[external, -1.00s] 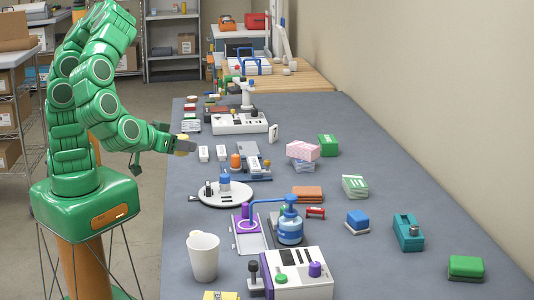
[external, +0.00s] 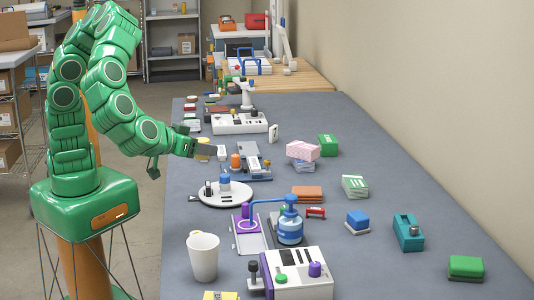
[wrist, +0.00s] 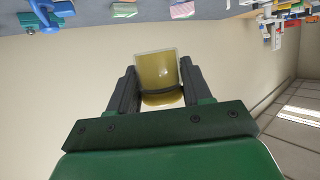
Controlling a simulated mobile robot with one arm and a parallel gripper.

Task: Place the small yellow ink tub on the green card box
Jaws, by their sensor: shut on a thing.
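The small yellow ink tub (external: 203,148) is between the fingers of my gripper (external: 206,151), held above the left edge of the table. In the wrist view the tub (wrist: 158,72) looks translucent yellow and sits between the two dark fingers of my gripper (wrist: 157,88). Several green boxes stand on the table: a green one (external: 327,144) at the back, a green and white one (external: 355,187) in the middle right, and a green one (external: 466,266) at the front right. I cannot tell for sure which is the green card box.
A pink box on a grey-blue one (external: 303,150) stands left of the back green box. A round white plate device (external: 222,193), a blue pump bottle (external: 290,228) and a white cup (external: 203,257) stand along the near left side. The table's right strip is mostly clear.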

